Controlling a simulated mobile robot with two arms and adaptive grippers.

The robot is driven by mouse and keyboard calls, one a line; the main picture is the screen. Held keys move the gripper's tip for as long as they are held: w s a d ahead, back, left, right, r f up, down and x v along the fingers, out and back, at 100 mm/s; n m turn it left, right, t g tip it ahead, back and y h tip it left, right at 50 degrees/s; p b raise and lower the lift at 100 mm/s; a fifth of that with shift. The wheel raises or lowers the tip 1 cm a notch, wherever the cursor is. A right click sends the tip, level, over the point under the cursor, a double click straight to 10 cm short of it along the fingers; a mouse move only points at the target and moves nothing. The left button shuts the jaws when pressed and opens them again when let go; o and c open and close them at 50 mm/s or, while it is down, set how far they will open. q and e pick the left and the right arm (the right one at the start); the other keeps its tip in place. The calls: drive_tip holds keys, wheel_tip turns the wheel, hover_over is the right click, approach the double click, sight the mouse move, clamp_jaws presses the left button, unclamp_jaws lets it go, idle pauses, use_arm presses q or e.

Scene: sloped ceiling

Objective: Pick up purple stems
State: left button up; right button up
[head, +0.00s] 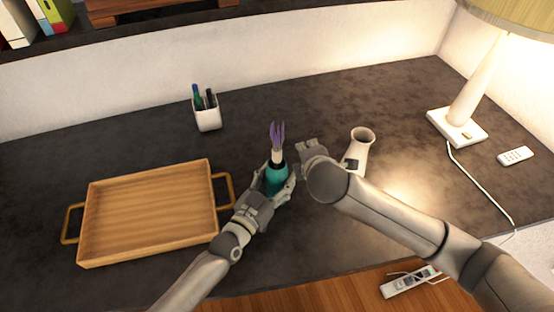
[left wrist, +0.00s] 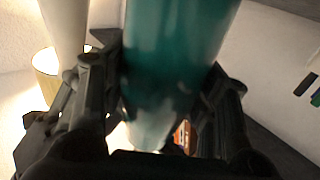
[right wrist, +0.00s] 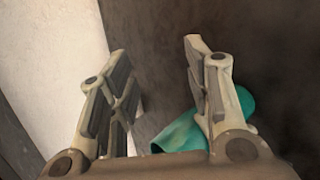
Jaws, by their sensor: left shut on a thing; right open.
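The purple stems (head: 277,135) stand upright out of the pale neck of a teal vase (head: 276,180) in the head view. My left gripper (head: 274,176) is shut on the teal vase, whose body (left wrist: 170,60) fills the middle of the left wrist view. My right gripper (head: 309,147) is close to the right of the vase. In the right wrist view its fingers (right wrist: 155,85) are apart with nothing held between them. Part of the teal vase (right wrist: 190,134) shows behind its right finger. The stems are not visible in either wrist view.
A white vase (head: 361,146) stands right of my right gripper, partly hidden by my arm. A wooden tray (head: 212,190) lies at left. A pen cup (head: 207,117) stands behind. A lamp (head: 458,127) and remote (head: 515,156) are at right.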

drive_tip(key=s+n+t, duration=0.1)
drive_tip(key=n+t, duration=0.1)
drive_tip(key=n, duration=0.1)
drive_tip(key=n+t, duration=0.6)
drive_tip(key=n, duration=0.6)
approach(277, 158)
drive_tip(key=w, duration=0.6)
drive_tip(key=shift+w+a+r, duration=0.15)
drive_tip(key=shift+a+r, duration=0.15)
drive_tip(key=shift+a, duration=0.1)
drive_tip(key=w, duration=0.5)
drive_tip(key=shift+w+d+f, duration=0.15)
drive_tip(key=shift+d+f, duration=0.05)
drive_tip(key=shift+d, duration=0.1)
drive_tip(key=c, duration=1)
